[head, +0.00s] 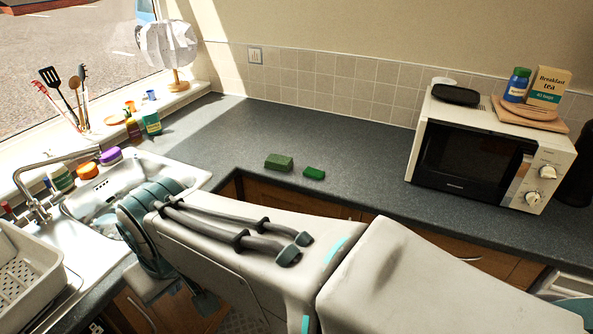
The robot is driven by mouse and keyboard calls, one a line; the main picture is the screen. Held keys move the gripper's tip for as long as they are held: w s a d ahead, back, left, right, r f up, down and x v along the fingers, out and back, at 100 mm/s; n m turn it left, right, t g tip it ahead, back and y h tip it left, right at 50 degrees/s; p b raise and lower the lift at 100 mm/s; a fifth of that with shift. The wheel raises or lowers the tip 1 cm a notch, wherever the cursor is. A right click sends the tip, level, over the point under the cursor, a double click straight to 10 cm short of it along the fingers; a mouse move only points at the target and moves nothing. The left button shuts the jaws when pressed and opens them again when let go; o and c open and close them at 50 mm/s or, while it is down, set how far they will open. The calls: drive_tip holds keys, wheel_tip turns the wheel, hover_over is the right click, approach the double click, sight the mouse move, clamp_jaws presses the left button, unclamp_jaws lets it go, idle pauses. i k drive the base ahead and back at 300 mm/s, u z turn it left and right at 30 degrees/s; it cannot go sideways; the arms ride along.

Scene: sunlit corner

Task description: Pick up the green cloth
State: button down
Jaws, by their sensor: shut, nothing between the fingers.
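Two small green items lie close together on the dark grey worktop (229,128), near its front edge. The left one (279,162) is a thicker, duller green block. The right one (314,173) is smaller, flatter and brighter green. I cannot tell for sure which is the green cloth; either could be a folded cloth or a sponge. They lie slightly apart, with nothing on them. My arm (236,246) stretches across the front of the view, nearer than both items and apart from them in the picture.
A white microwave (489,152) stands at the right with a tea box (549,87) on top. At the left are a sink (128,182), a dish rack (25,275) and a sill with bottles and utensils. A lamp (169,46) stands in the corner. The worktop around the green items is clear.

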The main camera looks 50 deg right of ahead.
sight(283, 163)
drive_tip(key=u, duration=1.1)
drive_tip(key=i, duration=0.85)
drive_tip(key=z, duration=3.25)
drive_tip(key=i, duration=0.5)
drive_tip(key=z, duration=1.65)
drive_tip(key=i, duration=0.75)
drive_tip(key=z, duration=0.05)
